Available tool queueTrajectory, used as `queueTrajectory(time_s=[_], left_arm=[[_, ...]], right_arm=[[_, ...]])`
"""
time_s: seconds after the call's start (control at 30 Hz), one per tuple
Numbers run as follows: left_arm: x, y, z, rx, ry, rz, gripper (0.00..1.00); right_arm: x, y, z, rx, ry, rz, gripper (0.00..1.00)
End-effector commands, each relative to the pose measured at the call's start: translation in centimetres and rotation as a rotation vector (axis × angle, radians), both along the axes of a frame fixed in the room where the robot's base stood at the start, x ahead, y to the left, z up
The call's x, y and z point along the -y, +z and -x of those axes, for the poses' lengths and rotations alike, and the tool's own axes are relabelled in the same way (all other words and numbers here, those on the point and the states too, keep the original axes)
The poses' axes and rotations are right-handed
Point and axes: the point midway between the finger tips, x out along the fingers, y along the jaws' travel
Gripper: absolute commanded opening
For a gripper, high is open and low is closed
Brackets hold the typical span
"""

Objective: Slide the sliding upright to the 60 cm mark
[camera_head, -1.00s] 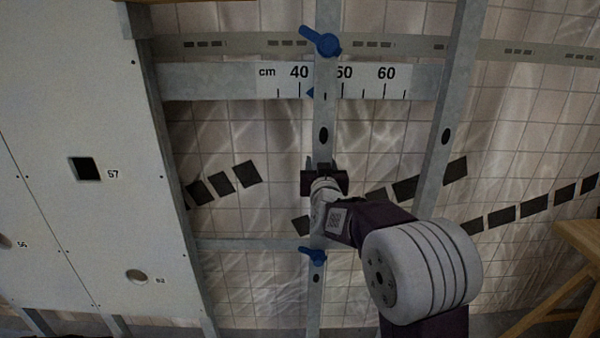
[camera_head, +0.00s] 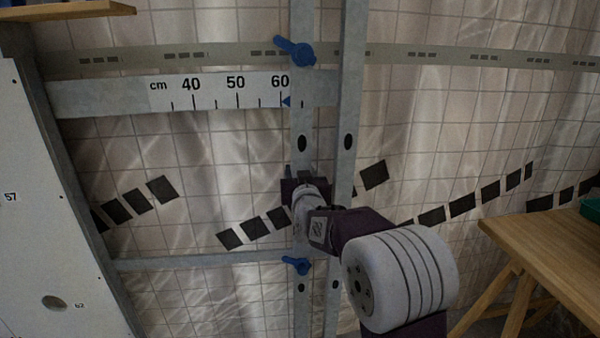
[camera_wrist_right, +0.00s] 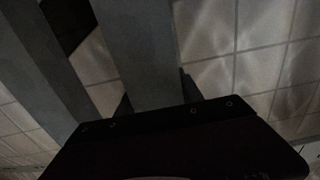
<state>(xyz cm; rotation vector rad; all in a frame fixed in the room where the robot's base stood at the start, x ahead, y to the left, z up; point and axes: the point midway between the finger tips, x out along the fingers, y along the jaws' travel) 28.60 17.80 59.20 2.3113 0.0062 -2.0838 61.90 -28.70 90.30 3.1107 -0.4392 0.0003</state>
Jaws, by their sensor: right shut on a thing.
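The sliding upright (camera_head: 302,120) is a grey metal stud with a blue clamp lever (camera_head: 296,51) near its top and another blue lever (camera_head: 296,265) lower down. A blue pointer (camera_head: 287,101) at its left edge is at or very near the 60 tick of the white cm scale (camera_head: 220,92). My right gripper (camera_head: 303,186) is shut on the upright at mid height. In the right wrist view the upright (camera_wrist_right: 140,50) runs up from between the dark jaws (camera_wrist_right: 160,105). My left gripper is not in view.
A fixed grey stud (camera_head: 347,120) stands close to the right of the upright. A panel (camera_head: 40,230) is at the left. A wooden table (camera_head: 550,245) stands at the right with a green container (camera_head: 591,208). Tiled wall lies behind.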

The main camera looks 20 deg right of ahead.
Motion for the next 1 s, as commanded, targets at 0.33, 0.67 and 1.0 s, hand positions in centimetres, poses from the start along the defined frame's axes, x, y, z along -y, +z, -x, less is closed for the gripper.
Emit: queueTrajectory(time_s=[0.33,0.67,1.0], left_arm=[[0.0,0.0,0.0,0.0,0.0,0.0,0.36],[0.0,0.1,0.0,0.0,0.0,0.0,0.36],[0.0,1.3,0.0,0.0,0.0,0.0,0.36]], right_arm=[[0.0,0.0,0.0,0.0,0.0,-0.002,0.65],[-0.1,0.0,0.2,0.0,0.0,-0.001,0.65],[-1.8,0.3,5.9,0.0,0.002,-0.001,0.65]])
